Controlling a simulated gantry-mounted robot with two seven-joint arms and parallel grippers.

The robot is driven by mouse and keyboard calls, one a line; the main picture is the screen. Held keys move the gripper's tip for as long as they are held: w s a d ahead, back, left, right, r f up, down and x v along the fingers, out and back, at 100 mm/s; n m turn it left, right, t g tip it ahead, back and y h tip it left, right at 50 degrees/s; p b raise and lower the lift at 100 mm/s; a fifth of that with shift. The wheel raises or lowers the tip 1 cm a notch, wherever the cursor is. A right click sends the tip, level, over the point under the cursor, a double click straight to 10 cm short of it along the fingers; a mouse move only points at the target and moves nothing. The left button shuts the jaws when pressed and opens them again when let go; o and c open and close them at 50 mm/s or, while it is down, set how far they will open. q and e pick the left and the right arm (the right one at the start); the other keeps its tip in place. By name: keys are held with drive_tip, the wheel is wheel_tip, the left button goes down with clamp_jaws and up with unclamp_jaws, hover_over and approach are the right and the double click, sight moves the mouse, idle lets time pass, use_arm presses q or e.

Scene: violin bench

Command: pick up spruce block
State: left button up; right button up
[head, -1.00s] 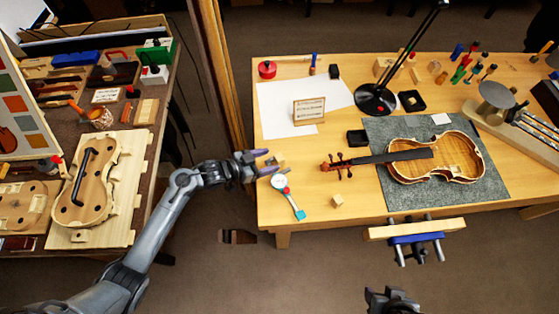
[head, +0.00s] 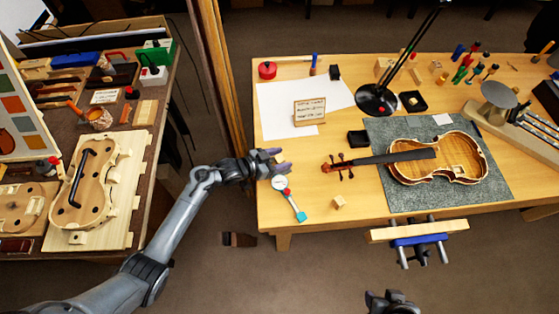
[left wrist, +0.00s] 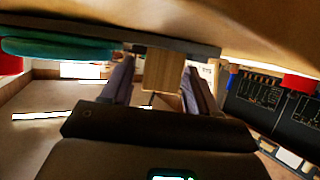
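A small pale wooden block, which looks like the spruce block (left wrist: 164,72), stands between the fingers of my left gripper in the left wrist view. A narrow gap shows beside it, so the fingers are open around it, not closed on it. In the head view my left gripper (head: 284,160) is at the left edge of the right-hand bench, and its fingers hide most or all of that block. A second small wooden block (head: 338,202) lies on the bench near the front edge. My right gripper (head: 391,301) is at the bottom of the head view; its fingers are unclear.
A clamp (head: 418,243) sits at the front edge.

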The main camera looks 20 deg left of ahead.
use_arm(q)
drive_tip(key=c, duration=0.9)
drive_tip(key=shift+r, duration=0.15)
drive_tip(key=shift+r, duration=0.55)
drive_tip(key=r, duration=0.2)
drive_tip(key=r+p, duration=0.1)
drive_tip(key=shift+w+d+r, duration=0.2)
drive_tip(key=shift+w+d, duration=0.1)
drive_tip(key=shift+d, duration=0.1)
drive_tip(key=w+d+r, duration=0.6)
drive_tip(key=d, duration=0.2)
wheel_tip(320, 180, up, 2)
drive_tip(key=n+t+y, duration=0.3)
drive_tip(key=n+y, duration=0.5)
drive_tip(key=y, duration=0.1)
hover_over(282, 158)
drive_tip(key=s+a, duration=0.5)
drive_tip(key=s+r+p, duration=0.3)
drive_tip(key=r+p, duration=0.6)
drive_tip(key=s+r+p, duration=0.3)
drive_tip(key=r+p, duration=0.6)
drive_tip(key=p, duration=0.1)
drive_tip(key=s+r+p, duration=0.2)
drive_tip(key=r+p, duration=0.6)
drive_tip(key=p, duration=0.2)
drive_tip(key=shift+s+a+r, duration=0.1)
drive_tip(key=shift+s+r, duration=0.3)
